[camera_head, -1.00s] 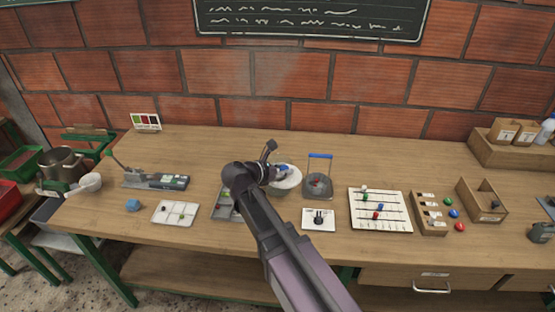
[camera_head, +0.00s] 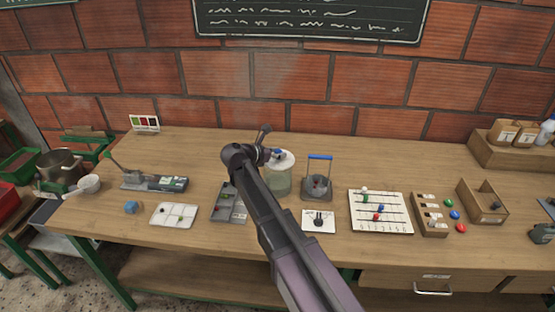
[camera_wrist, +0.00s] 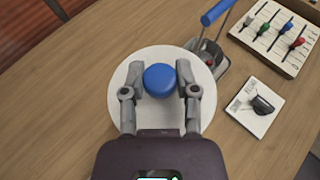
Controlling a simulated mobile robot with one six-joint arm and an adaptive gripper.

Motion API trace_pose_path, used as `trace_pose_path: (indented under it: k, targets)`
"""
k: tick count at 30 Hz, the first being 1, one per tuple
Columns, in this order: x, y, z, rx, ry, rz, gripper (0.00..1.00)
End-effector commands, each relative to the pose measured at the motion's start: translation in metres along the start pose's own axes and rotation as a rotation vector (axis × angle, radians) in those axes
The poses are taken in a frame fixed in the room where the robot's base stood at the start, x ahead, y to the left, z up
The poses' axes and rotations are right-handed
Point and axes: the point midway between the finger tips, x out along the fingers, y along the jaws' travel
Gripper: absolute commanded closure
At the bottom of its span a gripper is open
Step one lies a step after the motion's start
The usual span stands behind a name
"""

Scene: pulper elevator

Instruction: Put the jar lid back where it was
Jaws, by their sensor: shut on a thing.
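The jar lid (camera_head: 287,162) is a white disc with a blue knob (camera_wrist: 160,80). My gripper (camera_wrist: 160,82) has its two fingers closed on either side of the knob. In the head view my gripper (camera_head: 275,154) is partly hidden by my arm. The translucent greenish jar (camera_head: 279,183) stands upright on the bench right below the lid in that view. The lid looks about level and covers the jar's mouth from sight. I cannot tell whether lid and jar touch. In the wrist view the lid (camera_wrist: 160,112) hides the jar.
A blue-handled basket (camera_head: 317,185) stands close to the jar's right. A white card with a dark part (camera_head: 319,220) lies in front of it. A grey tray (camera_head: 230,205) lies left of the jar, beside my arm. A pegged board (camera_head: 381,212) lies farther right.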

Motion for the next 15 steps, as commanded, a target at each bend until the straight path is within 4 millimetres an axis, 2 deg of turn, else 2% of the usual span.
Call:
trace_pose_path:
  k: [7, 15]
  targets:
    - [0.007, 0.014, 0.001, 0.0, 0.0, 0.0, 1.0]
    - [0.016, 0.012, -0.023, 0.0, 0.0, 0.001, 1.0]
